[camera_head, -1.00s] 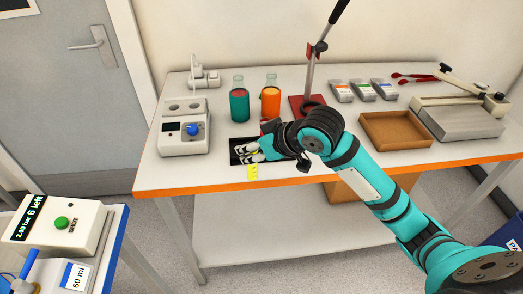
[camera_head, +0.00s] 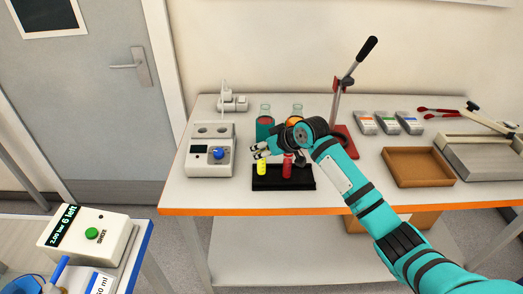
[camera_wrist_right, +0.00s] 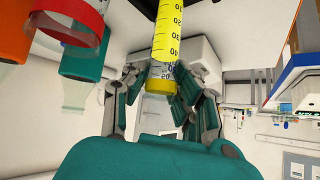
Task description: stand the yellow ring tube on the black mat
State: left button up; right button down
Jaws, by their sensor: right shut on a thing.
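The yellow ring tube (camera_head: 262,166), with dark marks along it, is upright at the left part of the black mat (camera_head: 300,184). My right gripper (camera_head: 262,150) is shut on the tube near its top. The right wrist view shows the yellow tube (camera_wrist_right: 166,38) between the fingers (camera_wrist_right: 160,85). I cannot tell whether its foot touches the mat or hangs just above it. A red tube (camera_head: 287,165) stands on the mat just right of the yellow one, with a small gap. My left gripper is not in view.
A white device with a blue knob (camera_head: 210,158) stands left of the mat. A teal bottle (camera_head: 264,128) and an orange bottle stand behind my gripper. A red-based press (camera_head: 343,140) and a brown tray (camera_head: 418,167) are to the right. The table's orange front edge (camera_head: 340,210) is near the mat.

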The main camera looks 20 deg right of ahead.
jog(key=shift+f, duration=0.65)
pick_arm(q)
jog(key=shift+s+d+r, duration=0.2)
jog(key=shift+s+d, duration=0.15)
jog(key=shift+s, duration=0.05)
pick_arm(e)
jog(key=c, duration=1.1)
grip_release()
jog(key=shift+f, duration=0.15)
jog(key=shift+r, duration=0.2)
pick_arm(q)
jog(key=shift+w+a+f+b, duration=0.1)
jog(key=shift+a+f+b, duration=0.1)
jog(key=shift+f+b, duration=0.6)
pick_arm(e)
jog(key=v, duration=1.2)
